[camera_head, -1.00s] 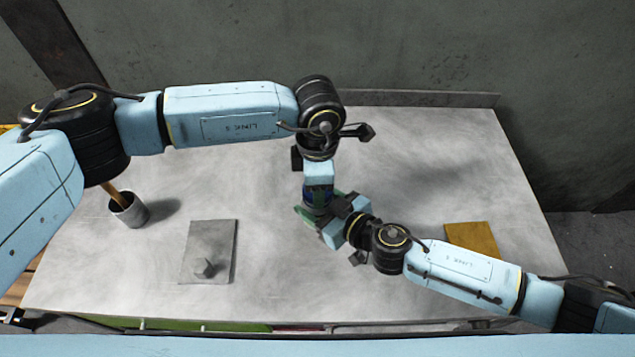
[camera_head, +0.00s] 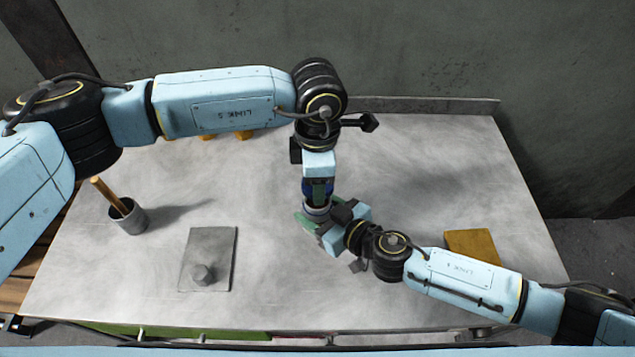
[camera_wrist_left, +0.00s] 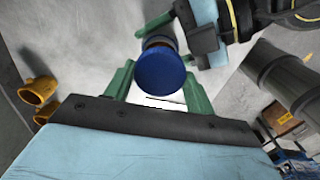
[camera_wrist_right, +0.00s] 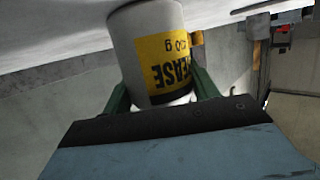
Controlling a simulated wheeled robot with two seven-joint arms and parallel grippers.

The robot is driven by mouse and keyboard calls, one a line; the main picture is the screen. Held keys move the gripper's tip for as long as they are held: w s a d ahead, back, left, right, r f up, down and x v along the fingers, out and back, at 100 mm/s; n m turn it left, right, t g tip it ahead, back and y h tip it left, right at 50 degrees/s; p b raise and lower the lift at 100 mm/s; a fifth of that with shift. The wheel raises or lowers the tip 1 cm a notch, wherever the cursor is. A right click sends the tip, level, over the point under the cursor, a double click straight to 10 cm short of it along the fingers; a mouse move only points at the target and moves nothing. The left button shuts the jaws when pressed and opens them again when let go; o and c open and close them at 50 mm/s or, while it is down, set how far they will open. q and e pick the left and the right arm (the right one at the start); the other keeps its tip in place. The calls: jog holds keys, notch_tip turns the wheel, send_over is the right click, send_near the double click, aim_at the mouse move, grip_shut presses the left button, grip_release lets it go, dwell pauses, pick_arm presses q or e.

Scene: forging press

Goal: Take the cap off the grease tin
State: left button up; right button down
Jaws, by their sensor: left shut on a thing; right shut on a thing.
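My right gripper (camera_head: 330,222) is shut around the body of the grease tin (camera_wrist_right: 145,40). In the right wrist view the tin is pale with a yellow label, printed upside down in the picture. My left gripper (camera_head: 318,192) comes down from above, shut on the blue cap (camera_wrist_left: 160,71), which sits between its green fingers in the left wrist view. In the head view the tin's grey top (camera_head: 316,209) shows just below the cap. The cap appears raised from the tin, but the size of any gap is hard to tell. The fingers hide much of the tin.
A grey cup (camera_head: 130,219) with a wooden-handled tool stands at the left. A flat grey plate with a knob (camera_head: 213,250) lies at front left. A yellow-brown block (camera_head: 470,243) lies at the right. Small yellow pieces (camera_wrist_left: 38,90) are near the back. The front middle is clear.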

jog(key=shift+c, duration=1.6)
grip_release()
jog(key=shift+d, duration=0.1)
